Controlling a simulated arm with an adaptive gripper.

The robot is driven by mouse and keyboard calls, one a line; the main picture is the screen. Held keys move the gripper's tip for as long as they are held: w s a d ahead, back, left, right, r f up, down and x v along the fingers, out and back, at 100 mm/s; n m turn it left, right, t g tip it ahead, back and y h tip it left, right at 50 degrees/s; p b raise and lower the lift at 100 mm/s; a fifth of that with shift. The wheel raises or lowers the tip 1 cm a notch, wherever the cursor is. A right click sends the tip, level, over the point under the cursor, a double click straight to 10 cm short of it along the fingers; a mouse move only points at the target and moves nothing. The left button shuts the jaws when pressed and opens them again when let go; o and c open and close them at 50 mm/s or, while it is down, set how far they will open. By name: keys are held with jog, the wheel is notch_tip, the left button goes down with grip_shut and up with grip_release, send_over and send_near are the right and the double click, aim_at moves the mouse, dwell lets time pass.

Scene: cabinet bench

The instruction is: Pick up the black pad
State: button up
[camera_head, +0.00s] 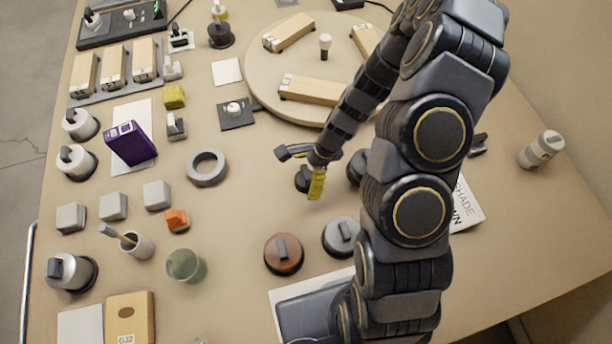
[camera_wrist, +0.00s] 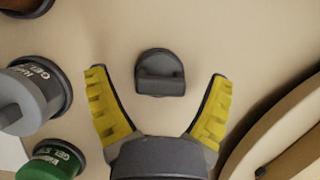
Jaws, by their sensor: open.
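A small dark grey-black piece with a rounded base and a raised block-like grip lies between my fingers in the wrist view (camera_wrist: 160,73); it looks like the black pad. In the head view it shows as a dark shape (camera_head: 302,180) on the bench, partly hidden behind my yellow finger. My gripper (camera_wrist: 158,82) is open, with its two yellow-padded fingers spread on either side of the piece, with gaps to both. In the head view my gripper (camera_head: 309,170) is low over the bench centre. I cannot tell its exact height above the piece.
A green-topped cylinder (camera_wrist: 50,161) and a grey-topped one (camera_wrist: 30,98) stand left in the wrist view. A round wooden board (camera_head: 270,75) with blocks lies behind. A brown puck (camera_head: 284,254) and grey ring (camera_head: 207,167) are nearby.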

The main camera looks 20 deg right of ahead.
jog(key=c, duration=1.2)
jog(key=shift+o, duration=0.2)
jog(key=shift+r, duration=0.1)
